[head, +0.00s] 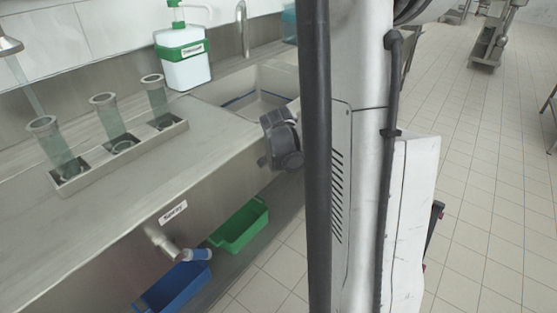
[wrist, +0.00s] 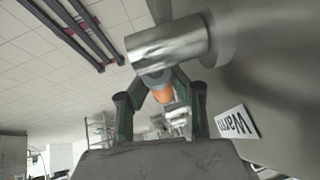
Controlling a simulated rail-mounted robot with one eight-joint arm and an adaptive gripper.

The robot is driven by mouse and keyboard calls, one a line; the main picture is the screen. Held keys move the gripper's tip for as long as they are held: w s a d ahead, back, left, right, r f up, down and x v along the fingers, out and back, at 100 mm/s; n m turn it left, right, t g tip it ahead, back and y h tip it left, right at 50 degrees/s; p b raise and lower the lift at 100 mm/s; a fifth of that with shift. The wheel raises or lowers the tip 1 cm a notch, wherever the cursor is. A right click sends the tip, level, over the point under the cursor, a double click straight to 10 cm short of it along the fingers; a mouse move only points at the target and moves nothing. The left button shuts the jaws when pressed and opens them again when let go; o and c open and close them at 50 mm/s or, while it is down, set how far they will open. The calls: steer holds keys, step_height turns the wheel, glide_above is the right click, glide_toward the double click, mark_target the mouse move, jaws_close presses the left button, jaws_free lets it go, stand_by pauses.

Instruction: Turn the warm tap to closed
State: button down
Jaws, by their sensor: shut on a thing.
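The warm tap (wrist: 168,47) is a shiny metal cylinder sticking out from the metal counter front in the wrist view. Its orange handle (wrist: 163,93) sits between the two dark fingers of my gripper (wrist: 163,91), which is shut on it. A white label reading "Warm" (wrist: 237,122) is on the panel to the right of the tap. In the head view my gripper's dark grey body is at the counter front edge below the sink. There the warm tap and its handle are hidden behind my gripper and arm.
Another tap (head: 163,243) with a blue handle (head: 197,255) is on the counter front. A green bin (head: 240,228) and a blue bin (head: 175,290) are below. Glass cylinders stand in a metal rack (head: 125,150). A soap dispenser (head: 185,68) stands near the sink (head: 255,92).

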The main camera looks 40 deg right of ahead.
steer(key=shift+r, duration=0.1)
stand_by(0.3)
steer(key=c, duration=1.5)
jaws_free()
steer(key=shift+v, duration=6)
steer(key=shift+s+a, duration=0.1)
steer(key=shift+a, duration=0.1)
